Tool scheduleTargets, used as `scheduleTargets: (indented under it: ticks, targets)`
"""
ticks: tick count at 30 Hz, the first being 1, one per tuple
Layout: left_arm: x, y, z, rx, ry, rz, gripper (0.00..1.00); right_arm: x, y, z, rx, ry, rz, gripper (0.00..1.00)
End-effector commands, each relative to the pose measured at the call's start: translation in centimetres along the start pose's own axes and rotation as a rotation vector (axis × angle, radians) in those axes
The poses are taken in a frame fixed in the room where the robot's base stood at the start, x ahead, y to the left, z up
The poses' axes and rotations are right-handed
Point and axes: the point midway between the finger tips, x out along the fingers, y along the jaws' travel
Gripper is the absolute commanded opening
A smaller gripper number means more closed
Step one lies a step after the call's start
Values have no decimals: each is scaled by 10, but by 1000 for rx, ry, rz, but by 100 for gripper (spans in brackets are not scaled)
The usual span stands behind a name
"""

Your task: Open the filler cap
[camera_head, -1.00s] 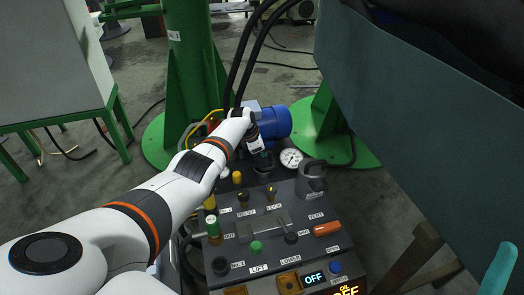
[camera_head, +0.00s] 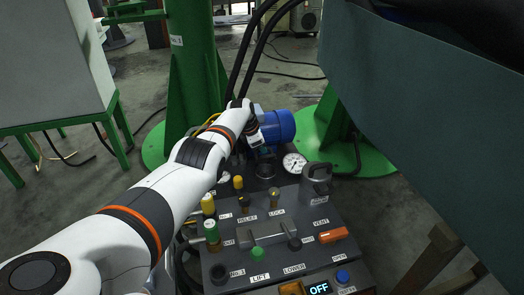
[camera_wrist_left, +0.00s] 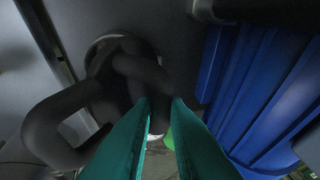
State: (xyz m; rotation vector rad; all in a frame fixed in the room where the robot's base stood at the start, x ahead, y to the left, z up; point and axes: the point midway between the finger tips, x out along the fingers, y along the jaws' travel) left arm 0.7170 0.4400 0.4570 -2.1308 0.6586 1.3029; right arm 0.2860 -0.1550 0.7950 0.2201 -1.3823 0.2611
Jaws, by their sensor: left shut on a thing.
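My left gripper (camera_head: 262,147) is behind the control panel, beside the blue motor. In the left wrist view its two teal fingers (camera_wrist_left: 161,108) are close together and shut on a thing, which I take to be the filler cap. The fingers and arm hide most of the cap, so its outline is unclear. A dark round fitting (camera_head: 266,171) stands just below the gripper in the head view. Dark thick loops (camera_wrist_left: 75,105) lie beside and beyond the fingertips.
The blue motor (camera_head: 280,126) stands close to the gripper and fills the right of the wrist view. A pressure gauge (camera_head: 294,163) and a grey handled block (camera_head: 317,180) are nearby. The control panel (camera_head: 215,262) has several knobs and levers. Black hoses (camera_head: 248,50) rise behind.

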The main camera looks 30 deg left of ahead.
Motion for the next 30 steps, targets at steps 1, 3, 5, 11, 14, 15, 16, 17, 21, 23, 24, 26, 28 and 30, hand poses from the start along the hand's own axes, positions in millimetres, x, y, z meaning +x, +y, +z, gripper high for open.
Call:
scheduleTargets:
  ticks: [1, 3, 5, 11, 14, 15, 16, 17, 21, 23, 24, 26, 28, 30]
  targets:
    - [3, 0, 4, -2, -7, -2, 0, -1, 0, -1, -1, -5, 2, 36]
    - [3, -1, 4, -2, -8, -1, 0, 0, 0, -1, -1, -8, 4, 36]
    - [3, -1, 4, -2, -9, -1, 0, 1, 0, -1, -1, -11, 6, 36]
    - [3, -1, 5, -2, -10, 0, 0, 3, 0, -1, -1, -16, 7, 36]
    - [3, 0, 5, -2, -10, 1, 0, 3, 0, -1, -1, -15, 7, 36]
    - [3, 0, 5, -2, -10, 1, 16, 3, 0, -1, -1, -15, 7, 36]
    - [3, 0, 5, -2, -10, 1, 20, 3, 0, -1, -1, -15, 7, 36]
    - [3, 0, 4, -2, -9, 1, 25, 3, 0, -1, -1, -15, 7, 36]
    - [2, 0, 3, -1, -6, 1, 36, 3, 0, -1, -1, -14, 6, 36]
    - [2, -1, 2, -1, -5, 1, 36, 3, 0, -1, -1, -13, 6, 36]
    - [1, -1, 2, -1, -5, 1, 36, 2, 0, -1, -1, -12, 6, 36]
    - [1, -1, 2, -1, -4, 1, 36, 2, 0, -2, -2, -7, 2, 36]
    - [0, -1, 1, -1, -4, 1, 36, 2, -1, -3, -3, 3, -3, 36]
    - [-3, -1, 0, 0, -3, 1, 36, 5, -1, -4, -3, 16, -3, 36]
